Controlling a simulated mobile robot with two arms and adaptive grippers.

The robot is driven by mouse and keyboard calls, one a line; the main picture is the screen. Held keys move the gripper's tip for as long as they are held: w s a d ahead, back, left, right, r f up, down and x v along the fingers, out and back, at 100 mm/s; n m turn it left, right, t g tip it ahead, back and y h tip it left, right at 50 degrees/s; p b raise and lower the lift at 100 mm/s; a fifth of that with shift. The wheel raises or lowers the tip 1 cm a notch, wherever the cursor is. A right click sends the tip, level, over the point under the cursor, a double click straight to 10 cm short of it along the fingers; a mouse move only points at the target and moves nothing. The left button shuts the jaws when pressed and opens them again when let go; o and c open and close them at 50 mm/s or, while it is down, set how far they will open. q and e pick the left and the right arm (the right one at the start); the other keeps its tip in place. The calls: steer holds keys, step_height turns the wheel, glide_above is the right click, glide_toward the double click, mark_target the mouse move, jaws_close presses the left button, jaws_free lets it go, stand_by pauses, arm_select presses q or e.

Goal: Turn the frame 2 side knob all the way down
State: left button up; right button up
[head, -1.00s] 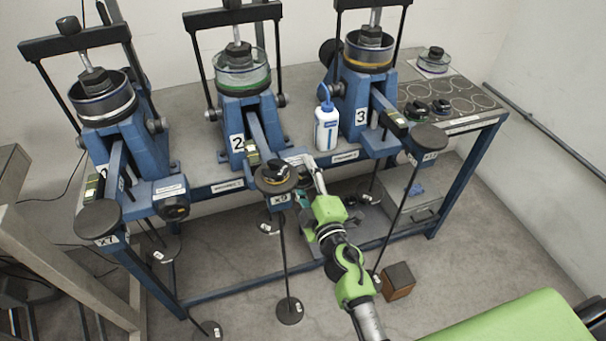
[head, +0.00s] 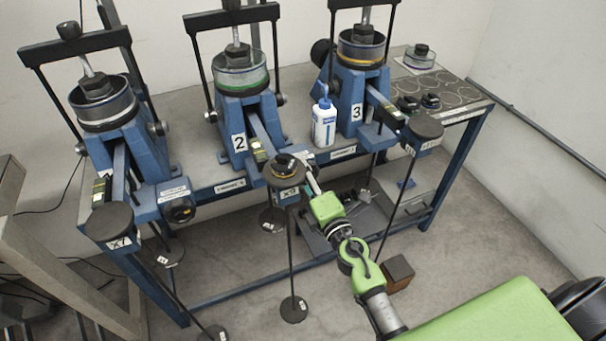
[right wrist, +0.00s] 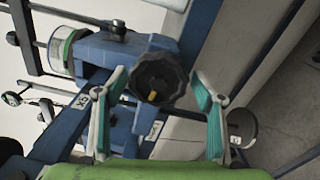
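Frame 2 (head: 237,110) is the blue middle stand with the label 2, on the bench. In the right wrist view its side knob (right wrist: 160,78) is black and ribbed, with a small yellow mark near its lower rim. In the head view the knob is hidden behind the X9 weight disc (head: 284,172) and my gripper. My right gripper (right wrist: 161,88) is open, with one teal-padded finger on each side of the knob in the picture. I cannot tell whether they touch it. In the head view the right gripper (head: 312,182) is partly hidden beside the disc. My left gripper is not in view.
Frame 1 (head: 140,140) stands to the left with its own side knob (head: 180,210). Frame 3 (head: 352,100) stands to the right. A white bottle (head: 324,124) stands between frames 2 and 3. A brown block (head: 398,273) lies on the floor beside my right arm.

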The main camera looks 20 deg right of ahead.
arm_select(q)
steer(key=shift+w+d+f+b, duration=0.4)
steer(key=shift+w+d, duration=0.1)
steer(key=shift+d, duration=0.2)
arm_select(e)
steer(key=s, duration=0.5)
steer(key=shift+s+d+r, duration=0.15)
steer(key=shift+s+d, duration=0.1)
steer(key=shift+s, duration=0.1)
